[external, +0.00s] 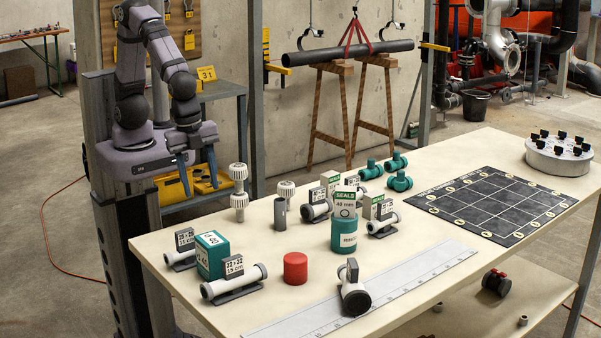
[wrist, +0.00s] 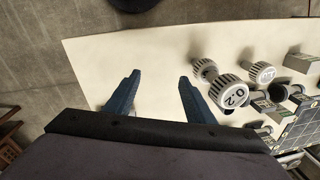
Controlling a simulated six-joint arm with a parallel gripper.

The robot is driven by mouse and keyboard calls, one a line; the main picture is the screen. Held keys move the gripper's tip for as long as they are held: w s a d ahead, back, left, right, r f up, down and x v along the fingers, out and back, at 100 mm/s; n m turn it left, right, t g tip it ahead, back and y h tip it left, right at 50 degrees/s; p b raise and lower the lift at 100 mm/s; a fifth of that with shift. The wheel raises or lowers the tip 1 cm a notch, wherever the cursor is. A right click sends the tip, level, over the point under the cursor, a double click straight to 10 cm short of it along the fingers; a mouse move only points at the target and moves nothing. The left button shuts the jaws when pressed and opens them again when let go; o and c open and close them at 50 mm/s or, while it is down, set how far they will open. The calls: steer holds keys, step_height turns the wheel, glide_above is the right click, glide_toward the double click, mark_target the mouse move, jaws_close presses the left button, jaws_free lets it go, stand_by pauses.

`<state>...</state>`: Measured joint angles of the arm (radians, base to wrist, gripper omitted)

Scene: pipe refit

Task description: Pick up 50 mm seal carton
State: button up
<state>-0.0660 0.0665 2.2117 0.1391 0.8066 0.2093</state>
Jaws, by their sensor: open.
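A carton (external: 345,204) with a green "SEALS" band shows mid-table in the external view; its number looks like 40 or 42 mm. It rises above a teal can (external: 344,236); I cannot tell if it stands on it or behind. Two more green-banded cartons stand nearby, one behind left (external: 330,179) and one at right (external: 374,201). Their sizes are too small to read, so I cannot tell which is the 50 mm carton. My gripper (external: 200,187) is open and empty, above the table's back left. In the wrist view, its fingers (wrist: 158,79) are spread over bare tabletop.
Grey-white ribbed fittings (external: 239,192) stand near my gripper, also in the wrist view (wrist: 230,91). A teal box (external: 211,256), labelled pipe pieces (external: 234,281) and a red cylinder (external: 295,268) stand in front. A black grid mat (external: 490,205) lies at right. The back left tabletop is clear.

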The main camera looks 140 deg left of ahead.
steer(key=w+a+f+m+y+b, duration=0.1)
steer(key=w+a+m+y+b, duration=0.15)
steer(key=w+a, duration=0.65)
steer(key=m+y+b, duration=0.7)
steer(key=m+y, duration=0.3)
steer(key=m, duration=0.3)
glide_above(381, 198)
steer(key=s+d, duration=0.2)
steer(key=d, duration=0.1)
steer(key=shift+w+a+r+g, duration=0.1)
steer(key=shift+a+r+g, duration=0.15)
steer(key=shift+r+g, duration=0.1)
steer(key=shift+f, duration=3.15)
steer(key=x, duration=0.1)
steer(key=p+x, duration=0.1)
steer(key=x, duration=0.1)
steer(key=shift+f, duration=0.45)
steer(key=shift+x, duration=0.95)
